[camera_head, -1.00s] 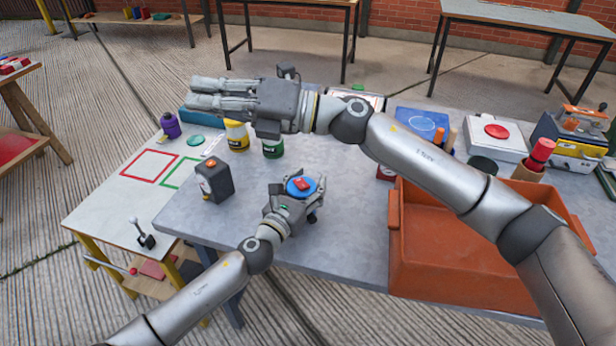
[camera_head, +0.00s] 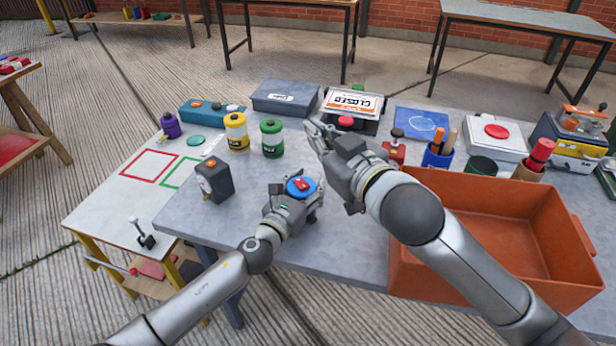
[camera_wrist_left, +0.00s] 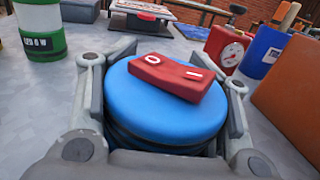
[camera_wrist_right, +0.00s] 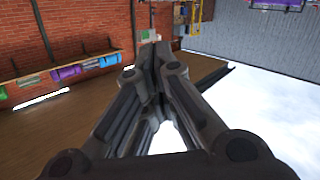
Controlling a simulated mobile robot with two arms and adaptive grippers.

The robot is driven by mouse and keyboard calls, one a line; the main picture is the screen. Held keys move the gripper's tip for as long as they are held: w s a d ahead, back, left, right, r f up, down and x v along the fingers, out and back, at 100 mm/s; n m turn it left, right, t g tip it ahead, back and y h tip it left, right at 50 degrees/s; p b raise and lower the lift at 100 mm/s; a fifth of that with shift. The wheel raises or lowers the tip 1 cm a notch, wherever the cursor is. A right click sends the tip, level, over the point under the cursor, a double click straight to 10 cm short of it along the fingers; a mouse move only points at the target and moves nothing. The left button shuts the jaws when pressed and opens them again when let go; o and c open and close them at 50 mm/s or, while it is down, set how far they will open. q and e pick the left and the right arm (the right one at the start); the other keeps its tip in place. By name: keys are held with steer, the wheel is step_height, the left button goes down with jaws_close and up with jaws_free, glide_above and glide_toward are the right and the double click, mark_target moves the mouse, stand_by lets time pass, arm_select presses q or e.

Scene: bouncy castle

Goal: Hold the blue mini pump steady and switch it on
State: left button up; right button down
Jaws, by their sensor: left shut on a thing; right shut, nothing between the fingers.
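The blue mini pump (camera_head: 297,187) stands on the grey table, a round blue body with a red rocker switch (camera_head: 303,184) on top. In the left wrist view the blue pump (camera_wrist_left: 160,112) sits between the fingers and its red switch (camera_wrist_left: 172,75) shows the marks O and I. My left gripper (camera_head: 300,195) is shut around the pump's sides. My right gripper (camera_head: 318,135) is above the table, beyond and to the right of the pump, apart from it. In the right wrist view the right fingers (camera_wrist_right: 155,55) are together and empty.
An orange bin (camera_head: 500,220) fills the table's right. A dark box (camera_head: 214,180) stands left of the pump. Table around the pump is mostly clear.

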steer(key=s+d+f+m+g+h, duration=0.1)
steer(key=s+d+f+m+g, duration=0.1)
steer(key=s+f, duration=0.2)
steer(key=shift+s+d+f+g+h, duration=0.15)
steer(key=shift+f+g+h, duration=0.15)
steer(key=shift+f, duration=0.45)
glide_above(308, 194)
step_height(308, 194, down, 3)
steer(key=shift+f, duration=0.2)
step_height(308, 194, down, 3)
steer(key=shift+r, duration=0.2)
steer(key=shift+f, duration=0.75)
